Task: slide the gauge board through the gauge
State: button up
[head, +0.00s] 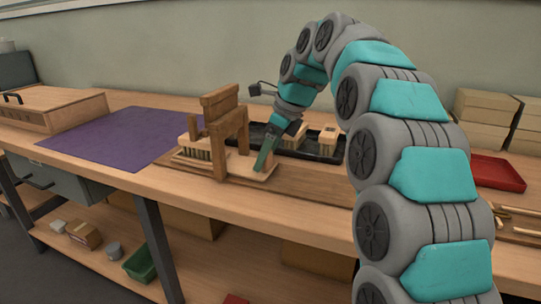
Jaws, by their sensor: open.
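The gauge (224,107) is a wooden arch with two posts and a crosspiece, standing on the bench. A pale flat board (258,172), which looks like the gauge board, lies low at the gauge's right side. A brush block with dark bristles (196,148) stands at the gauge's left side; I cannot tell whether it rests on the same board. My gripper (264,163) points down at the pale board, just right of the gauge. It is open; its fingertips are small here, and I cannot tell whether they touch the board.
A black tray (337,160) with brush blocks lies behind my gripper. A purple mat (110,137) and a wooden box (52,105) are at left. A red tray (496,173) and stacked boxes (486,106) are at right. The mat is clear.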

jog(key=shift+c, duration=0.3)
grip_shut()
dwell(1.0)
